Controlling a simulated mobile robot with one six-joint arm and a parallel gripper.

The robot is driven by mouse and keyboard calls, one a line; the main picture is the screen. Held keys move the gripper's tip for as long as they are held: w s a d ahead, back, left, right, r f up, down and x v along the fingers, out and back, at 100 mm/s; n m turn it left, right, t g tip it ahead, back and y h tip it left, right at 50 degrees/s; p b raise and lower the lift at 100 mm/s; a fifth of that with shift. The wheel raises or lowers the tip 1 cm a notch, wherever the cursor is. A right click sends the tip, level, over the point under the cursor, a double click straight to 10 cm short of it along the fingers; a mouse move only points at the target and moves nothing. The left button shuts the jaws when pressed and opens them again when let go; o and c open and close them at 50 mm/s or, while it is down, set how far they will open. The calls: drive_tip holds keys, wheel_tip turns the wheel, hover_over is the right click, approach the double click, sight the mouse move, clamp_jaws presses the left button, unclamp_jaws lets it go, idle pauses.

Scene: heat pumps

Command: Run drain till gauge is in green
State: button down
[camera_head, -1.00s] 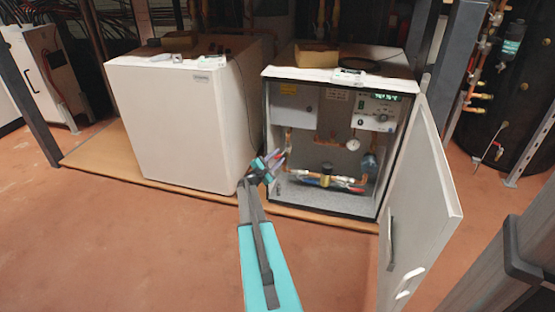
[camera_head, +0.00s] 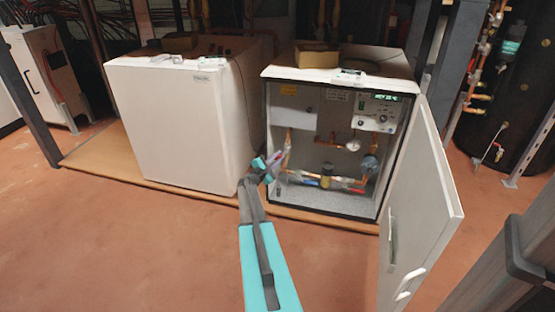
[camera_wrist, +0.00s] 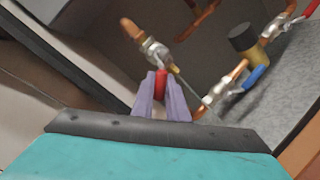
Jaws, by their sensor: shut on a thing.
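The heat pump cabinet (camera_head: 318,74) on the right has its door (camera_head: 422,200) swung open to the right. Inside, a small round white pressure gauge (camera_head: 353,145) sits on the copper pipework; its needle and green zone are too small to read. My gripper (camera_head: 275,160) reaches into the left part of the opening, by the left pipe. In the wrist view its purple fingers are closed around a red valve handle (camera_wrist: 160,82), beside a metal valve body (camera_wrist: 154,50) on a copper pipe. The fingers hide part of the handle.
A lit control panel (camera_head: 378,110) is above the gauge. A closed white cabinet (camera_head: 180,125) stands left.

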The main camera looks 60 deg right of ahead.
drive_tip(key=m, duration=0.1)
drive_tip(key=m+b, duration=0.1)
drive_tip(key=r+m+y+b, duration=0.1)
drive_tip(key=shift+w+a+t, duration=0.15)
drive_tip(key=shift+w+t, duration=0.15)
drive_tip(key=shift+w+r+m+t+y+b, duration=0.15)
drive_tip(key=shift+r+m+y+b, duration=0.2)
drive_tip(key=shift+m+b, duration=0.35)
drive_tip(key=shift+r+m+t+y+b, duration=0.15)
drive_tip(key=shift+r+m+b, duration=0.3)
drive_tip(key=shift+m, duration=0.45)
drive_tip(key=c, duration=1.7)
unclamp_jaws()
drive_tip(key=shift+c, duration=0.2)
drive_tip(key=shift+a+r, duration=0.1)
drive_tip(key=a+r+p, duration=0.2)
drive_tip(key=a+p, duration=0.1)
drive_tip(key=a, duration=1)
drive_tip(key=shift+s+a+r, duration=0.15)
drive_tip(key=shift+s+r, duration=0.15)
drive_tip(key=shift+s, duration=0.1)
